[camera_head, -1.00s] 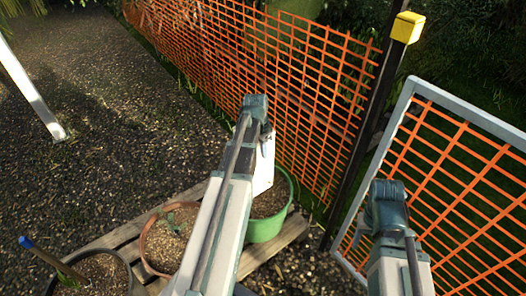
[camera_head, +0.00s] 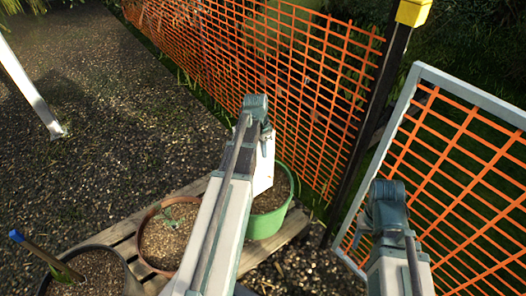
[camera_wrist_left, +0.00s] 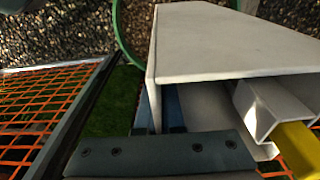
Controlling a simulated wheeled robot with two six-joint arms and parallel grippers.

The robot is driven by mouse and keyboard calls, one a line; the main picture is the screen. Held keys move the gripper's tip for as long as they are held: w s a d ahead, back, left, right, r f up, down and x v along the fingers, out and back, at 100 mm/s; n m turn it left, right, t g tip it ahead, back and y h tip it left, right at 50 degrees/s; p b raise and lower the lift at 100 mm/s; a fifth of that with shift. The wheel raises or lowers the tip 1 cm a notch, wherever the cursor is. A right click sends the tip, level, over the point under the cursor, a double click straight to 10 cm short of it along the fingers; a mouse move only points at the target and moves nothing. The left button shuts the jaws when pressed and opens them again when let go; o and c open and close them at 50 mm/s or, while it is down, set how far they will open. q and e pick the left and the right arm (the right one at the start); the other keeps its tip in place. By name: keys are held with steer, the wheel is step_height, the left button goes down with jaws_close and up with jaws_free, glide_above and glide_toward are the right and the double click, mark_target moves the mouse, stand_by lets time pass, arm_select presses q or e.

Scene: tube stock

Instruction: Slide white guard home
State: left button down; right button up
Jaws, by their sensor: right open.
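In the head view, my left arm reaches to an elbow joint over the pots, with a white part hanging beside it. My right arm ends at a similar joint at the lower right. Both grippers are hidden there. In the left wrist view, a large pale white piece (camera_wrist_left: 235,45) fills the upper right, with a smaller white channel (camera_wrist_left: 268,108) and a yellow piece (camera_wrist_left: 300,150) beneath it. I cannot tell whether the white guard is among them. A dark screwed plate of my left gripper crosses the bottom.
A green pot (camera_head: 268,222), a terracotta pot (camera_head: 141,248) and a black pot (camera_head: 121,258) with a blue-tipped stake (camera_head: 36,252) stand on a wooden pallet (camera_head: 203,187). Orange mesh fencing (camera_head: 230,50), a yellow-capped post (camera_head: 412,12) and a grey-framed mesh panel (camera_head: 470,100) stand behind and right.

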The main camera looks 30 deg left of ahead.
arm_select(q)
steer(key=shift+f+b, duration=0.8)
steer(key=shift+f, duration=0.1)
steer(key=c, duration=1)
jaws_free()
steer(key=shift+o, duration=0.2)
steer(key=r+p, duration=0.4)
steer(key=s+r+p, duration=0.1)
steer(key=r+p, duration=0.8)
steer(key=p, duration=0.1)
steer(key=shift+s+a+r, duration=0.25)
steer(key=shift+a+r, duration=0.05)
steer(key=shift+r, duration=0.1)
